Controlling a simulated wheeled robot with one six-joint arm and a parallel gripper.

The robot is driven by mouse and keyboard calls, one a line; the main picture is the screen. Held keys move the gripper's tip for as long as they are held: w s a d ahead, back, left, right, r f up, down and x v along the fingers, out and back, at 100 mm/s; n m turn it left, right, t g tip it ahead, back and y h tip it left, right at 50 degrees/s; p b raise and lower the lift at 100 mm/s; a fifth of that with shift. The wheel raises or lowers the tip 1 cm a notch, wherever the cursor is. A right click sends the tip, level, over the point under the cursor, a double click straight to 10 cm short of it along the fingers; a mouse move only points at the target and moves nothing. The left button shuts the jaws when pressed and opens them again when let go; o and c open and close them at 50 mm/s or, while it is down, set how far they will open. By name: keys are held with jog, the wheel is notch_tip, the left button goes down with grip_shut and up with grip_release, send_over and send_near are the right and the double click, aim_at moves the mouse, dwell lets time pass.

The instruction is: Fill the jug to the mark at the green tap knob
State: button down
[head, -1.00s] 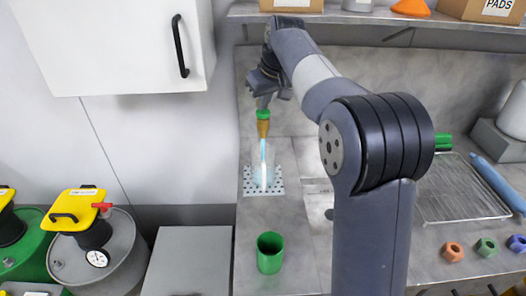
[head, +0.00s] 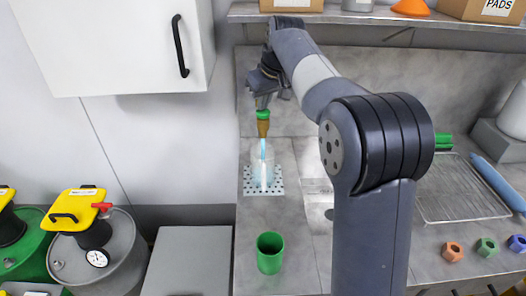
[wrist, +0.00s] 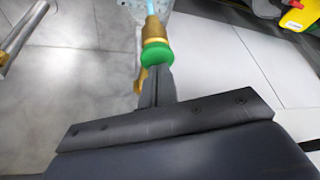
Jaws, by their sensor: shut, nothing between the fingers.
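The green tap knob (head: 263,115) sits on top of a brass tap (head: 263,129); both also show in the wrist view, the knob (wrist: 156,54) just beyond my fingers. A pale blue stream (head: 263,150) runs down from the tap into a clear jug (head: 255,160) on a perforated drain plate (head: 279,188). The jug's mark and its exact level are too faint to read. My gripper (head: 262,103) is shut and empty, its fingertips pointing down at the knob and close to or touching it. In the wrist view the fingers (wrist: 157,88) partly hide the knob's near side.
A green cup (head: 269,258) stands on the counter in front of the drain plate. A wall cabinet (head: 130,45) hangs at the left, and a shelf (head: 330,18) runs above the tap. Several coloured nuts and a wire rack (head: 460,190) lie to the right.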

notch_tip(320, 180, up, 7)
jog(key=p, duration=0.7)
jog(key=shift+f, duration=0.1)
notch_tip(320, 180, down, 5)
jog(key=b, duration=0.5)
jog(key=shift+f, duration=0.1)
jog(key=shift+r, duration=0.2)
